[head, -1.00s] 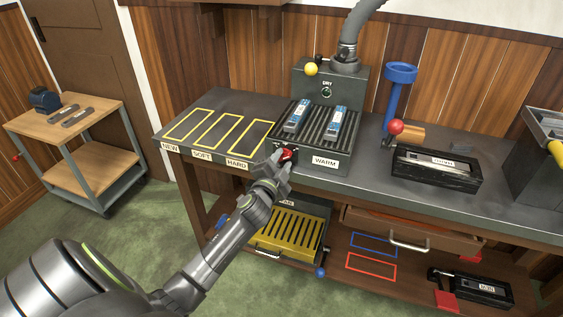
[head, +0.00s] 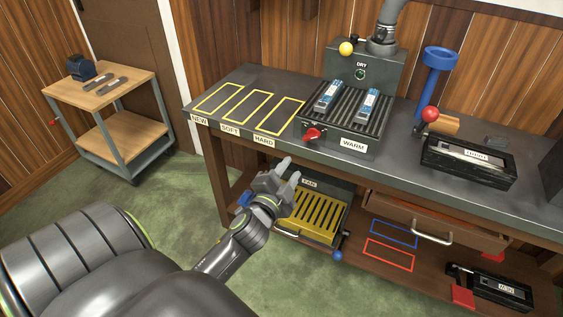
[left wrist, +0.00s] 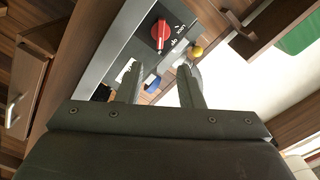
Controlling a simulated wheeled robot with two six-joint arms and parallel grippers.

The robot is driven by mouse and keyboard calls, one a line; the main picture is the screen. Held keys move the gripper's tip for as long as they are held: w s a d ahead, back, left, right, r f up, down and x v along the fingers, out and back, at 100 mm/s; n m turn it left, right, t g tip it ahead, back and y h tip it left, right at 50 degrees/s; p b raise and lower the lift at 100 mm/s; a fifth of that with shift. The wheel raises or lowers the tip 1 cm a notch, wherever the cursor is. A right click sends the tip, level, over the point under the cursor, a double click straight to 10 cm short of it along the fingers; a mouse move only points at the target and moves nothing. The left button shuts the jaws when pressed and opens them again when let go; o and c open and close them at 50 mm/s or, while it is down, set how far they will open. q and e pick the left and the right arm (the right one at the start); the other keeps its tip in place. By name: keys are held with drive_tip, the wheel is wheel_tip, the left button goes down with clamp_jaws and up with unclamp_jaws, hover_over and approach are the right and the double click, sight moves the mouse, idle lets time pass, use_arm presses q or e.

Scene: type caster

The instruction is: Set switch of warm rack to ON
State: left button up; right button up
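The warm rack (head: 334,141) is a dark ribbed box on the bench with a WARM label on its front. Two blue-labelled bars lie on its ribs. Its red switch knob (head: 312,134) is on the left of the front face and also shows in the left wrist view (left wrist: 161,33). A pale mark runs along the knob, with small white lettering beside it; I cannot read its setting for sure. My left gripper (head: 288,171) is open and empty, below and left of the knob, apart from it. Its spread fingers (left wrist: 159,67) show in the wrist view. My right gripper is not in view.
A yellow slotted FAN unit (head: 312,219) sits on the lower shelf. The drawer (head: 440,222) is at the right. Yellow outlined spaces on the bench's left are empty. A wooden cart (head: 118,92) stands at far left. Green floor is open between.

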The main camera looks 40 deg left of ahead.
use_arm(q)
drive_tip(key=shift+v, duration=2.1)
drive_tip(key=s+a+f+n+g+h+p, duration=0.15)
drive_tip(key=s+f+g, duration=0.25)
drive_tip(key=f, duration=1)
drive_tip(key=s+f+n+g+p, duration=0.2)
drive_tip(key=s+f+g+p, duration=0.15)
drive_tip(key=f, duration=1.15)
drive_tip(key=s+d+f+n+g+p, duration=0.1)
drive_tip(key=s+f+g, duration=0.2)
drive_tip(key=s, duration=0.6)
drive_tip(key=s+d+f+n+g+h, duration=0.1)
drive_tip(key=s+d+f+n+g, duration=0.1)
drive_tip(key=s+f, duration=0.5)
drive_tip(key=s+d+f+n+g+h+p, duration=0.1)
drive_tip(key=s+f, duration=0.5)
drive_tip(key=s, duration=0.7)
drive_tip(key=n+g, duration=0.1)
drive_tip(key=g, duration=0.1)
drive_tip(key=shift+d+g+p, duration=0.2)
drive_tip(key=shift+g+p, duration=0.15)
